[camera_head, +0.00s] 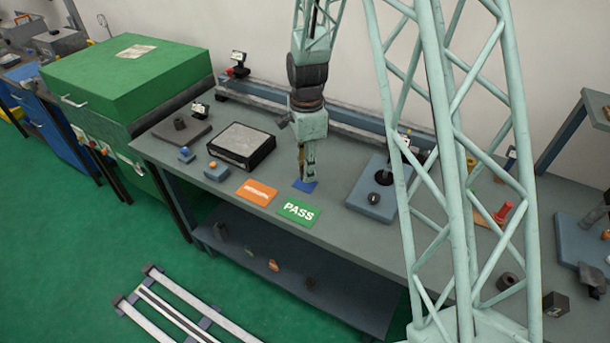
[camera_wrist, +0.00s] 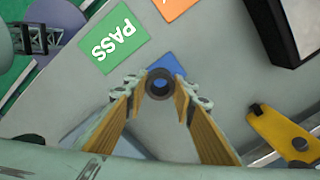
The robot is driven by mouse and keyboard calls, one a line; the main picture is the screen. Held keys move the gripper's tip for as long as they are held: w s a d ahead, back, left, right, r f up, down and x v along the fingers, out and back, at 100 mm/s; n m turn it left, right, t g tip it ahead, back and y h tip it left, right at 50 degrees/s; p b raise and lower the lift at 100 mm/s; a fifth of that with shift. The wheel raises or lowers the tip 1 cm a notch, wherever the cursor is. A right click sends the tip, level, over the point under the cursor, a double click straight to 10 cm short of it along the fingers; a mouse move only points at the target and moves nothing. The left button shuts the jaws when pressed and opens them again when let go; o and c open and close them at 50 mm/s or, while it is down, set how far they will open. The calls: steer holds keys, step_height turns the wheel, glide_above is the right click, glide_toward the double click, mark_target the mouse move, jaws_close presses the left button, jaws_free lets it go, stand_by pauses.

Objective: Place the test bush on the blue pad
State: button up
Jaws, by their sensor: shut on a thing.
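The blue pad (camera_head: 307,185) lies flat on the grey bench, behind the green PASS card. It also shows in the wrist view (camera_wrist: 176,73), partly covered by the ring and fingertips. The test bush (camera_wrist: 160,84) is a dark grey ring in the wrist view, with blue showing through its bore. My gripper (camera_wrist: 158,88) is shut on the bush, one yellow-faced finger on each side. In the head view my gripper (camera_head: 306,178) is low over the blue pad. The bush is hard to make out there, and I cannot tell whether it touches the pad.
The green PASS card (camera_head: 299,211) and an orange card (camera_head: 257,192) lie beside the pad. A black-edged tray (camera_head: 241,146) stands to the left. A blue-grey block with a dark knob (camera_head: 369,208) stands to the right. A rail runs along the bench's back.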

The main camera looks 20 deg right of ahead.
steer(key=shift+w, duration=0.15)
steer(key=shift+w+a, duration=0.1)
steer(key=shift+w, duration=0.15)
steer(key=shift+f, duration=1.8)
steer(key=shift+f+b, duration=0.15)
steer(key=shift+b, duration=0.15)
steer(key=o, duration=1)
step_height(320, 180, up, 12)
steer(key=shift+r+p, duration=0.15)
steer(key=shift+p, duration=0.45)
